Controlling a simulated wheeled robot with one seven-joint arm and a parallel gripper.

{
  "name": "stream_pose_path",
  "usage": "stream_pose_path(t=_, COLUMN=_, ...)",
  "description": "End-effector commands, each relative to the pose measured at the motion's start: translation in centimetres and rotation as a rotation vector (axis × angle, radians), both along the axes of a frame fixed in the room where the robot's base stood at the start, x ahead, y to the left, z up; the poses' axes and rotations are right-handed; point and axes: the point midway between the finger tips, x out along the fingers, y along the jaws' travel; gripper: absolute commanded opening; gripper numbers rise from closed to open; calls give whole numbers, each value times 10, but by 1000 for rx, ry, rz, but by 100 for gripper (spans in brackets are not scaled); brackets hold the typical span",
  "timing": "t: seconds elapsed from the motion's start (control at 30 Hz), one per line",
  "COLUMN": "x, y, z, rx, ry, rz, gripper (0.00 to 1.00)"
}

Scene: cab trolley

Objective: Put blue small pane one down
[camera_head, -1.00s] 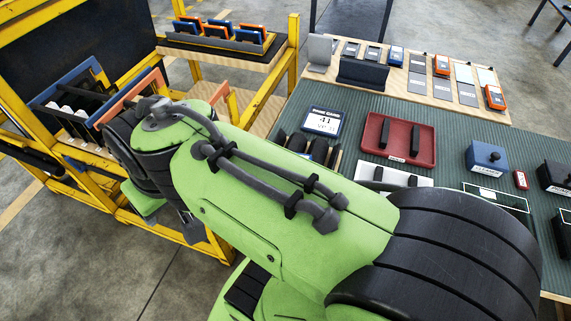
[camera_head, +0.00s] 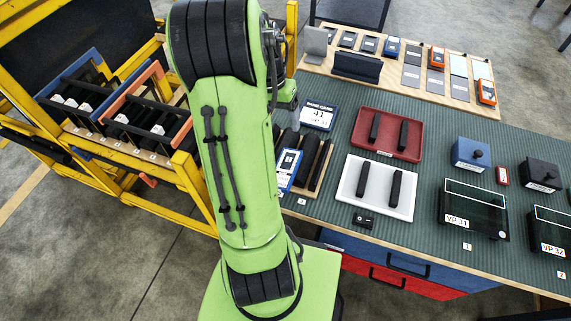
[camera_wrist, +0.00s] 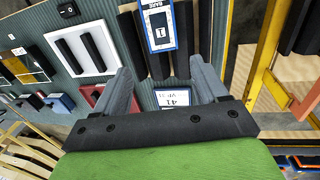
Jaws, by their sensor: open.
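A small blue-framed piece (camera_head: 289,168), which looks like the small blue pane, lies on dark padded bars (camera_head: 309,160) on the table. In the wrist view the blue-framed piece (camera_wrist: 160,24) shows a pale label on a dark middle. My gripper (camera_wrist: 161,68) is open, with its two fingers spread wide and nothing between them. The piece lies beyond the fingertips and appears apart from them. In the head view my gripper is mostly hidden behind my arm.
A card reading 41 (camera_head: 319,115) lies behind the bars. A white tray (camera_head: 348,188) and a red tray (camera_head: 360,125) with dark bars stand to the right. A yellow trolley (camera_head: 190,178) holds blue and orange frames at left. Two dark panes (camera_head: 474,205) lie at right.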

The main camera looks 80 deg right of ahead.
Motion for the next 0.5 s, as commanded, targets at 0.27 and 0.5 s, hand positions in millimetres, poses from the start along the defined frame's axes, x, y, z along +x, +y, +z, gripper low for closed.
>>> stream_pose_path(t=0.27, x=-11, y=3, z=-73, rx=6, ry=0, rz=4, gripper=72)
stream_pose_path(t=0.5, x=-16, y=4, z=-105, rx=3, ry=-1, rz=7, gripper=72)
